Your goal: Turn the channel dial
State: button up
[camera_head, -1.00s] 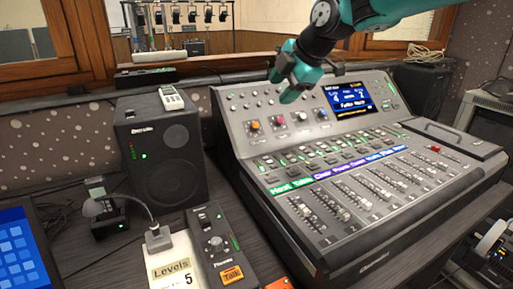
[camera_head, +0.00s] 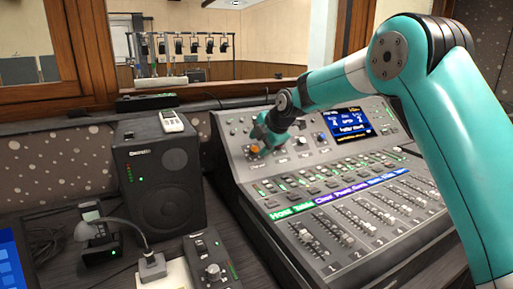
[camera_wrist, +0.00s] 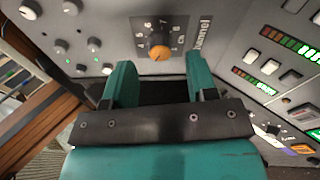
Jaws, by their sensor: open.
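The channel dial is an orange knob (camera_wrist: 159,52) on a grey panel with numbers around it and a "Channel" label beside it in the wrist view. In the head view the orange dial (camera_head: 254,150) is at the upper left of the mixing console, partly covered by my gripper. My gripper (camera_head: 262,137) is right at the dial there. In the wrist view my gripper (camera_wrist: 159,64) is open, with one teal finger on each side of the dial. I cannot tell whether either finger touches it.
The mixing console (camera_head: 330,262) has faders, buttons and a lit screen (camera_head: 348,119). Other small knobs (camera_wrist: 94,44) sit near the dial. A black speaker (camera_head: 160,190) stands to the left, with a small white device (camera_head: 171,122) on top. A window frame (camera_head: 45,95) is behind.

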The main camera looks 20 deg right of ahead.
aim_at(255, 149)
jog(key=shift+x, duration=1.65)
jog(key=c, duration=0.9)
